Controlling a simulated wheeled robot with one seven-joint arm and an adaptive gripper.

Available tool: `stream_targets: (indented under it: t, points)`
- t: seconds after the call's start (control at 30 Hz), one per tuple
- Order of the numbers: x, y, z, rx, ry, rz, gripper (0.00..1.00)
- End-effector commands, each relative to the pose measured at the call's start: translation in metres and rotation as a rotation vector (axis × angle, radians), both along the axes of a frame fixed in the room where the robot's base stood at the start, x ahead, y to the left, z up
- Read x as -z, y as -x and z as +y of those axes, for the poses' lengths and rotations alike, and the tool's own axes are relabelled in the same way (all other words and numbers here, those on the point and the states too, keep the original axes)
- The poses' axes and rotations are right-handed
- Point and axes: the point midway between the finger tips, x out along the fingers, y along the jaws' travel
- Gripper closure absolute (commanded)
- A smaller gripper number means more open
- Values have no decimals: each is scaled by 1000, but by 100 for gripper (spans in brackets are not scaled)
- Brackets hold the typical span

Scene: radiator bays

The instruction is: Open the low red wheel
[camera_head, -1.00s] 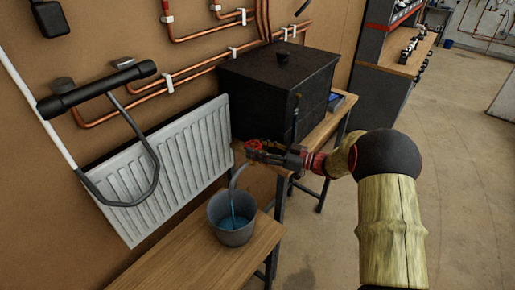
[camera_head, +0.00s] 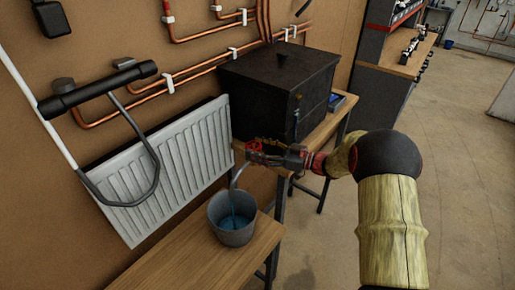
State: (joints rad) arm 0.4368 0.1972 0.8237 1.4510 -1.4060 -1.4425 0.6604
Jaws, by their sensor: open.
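The low red wheel (camera_head: 254,146) sits at the lower right corner of the white radiator, just above the bucket. My gripper (camera_head: 266,153) is at the wheel, coming from the right. Its jaws are open, with the fingers close beside or around the wheel; at this size I cannot tell whether they touch it. The fingers hide part of the wheel. A grey hose (camera_head: 236,177) hangs below the wheel into the grey bucket (camera_head: 233,236), which holds blue liquid (camera_head: 236,222).
The white radiator (camera_head: 170,165) hangs on the wall to the left. A black box (camera_head: 263,95) stands on a wooden bench behind my gripper. The bucket stands on a lower wooden bench (camera_head: 185,265). Copper pipes (camera_head: 195,72) run along the wall. Open floor (camera_head: 465,190) lies to the right.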

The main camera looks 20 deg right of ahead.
Motion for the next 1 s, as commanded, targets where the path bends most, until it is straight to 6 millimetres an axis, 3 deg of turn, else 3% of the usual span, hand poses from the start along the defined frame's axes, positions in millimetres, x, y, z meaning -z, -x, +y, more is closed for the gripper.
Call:
stream_targets:
  t: [0.37,1.0]
  points:
    - [1,2,1,74,0,2,37]
    - [0,6,9,488,-1,1,37]
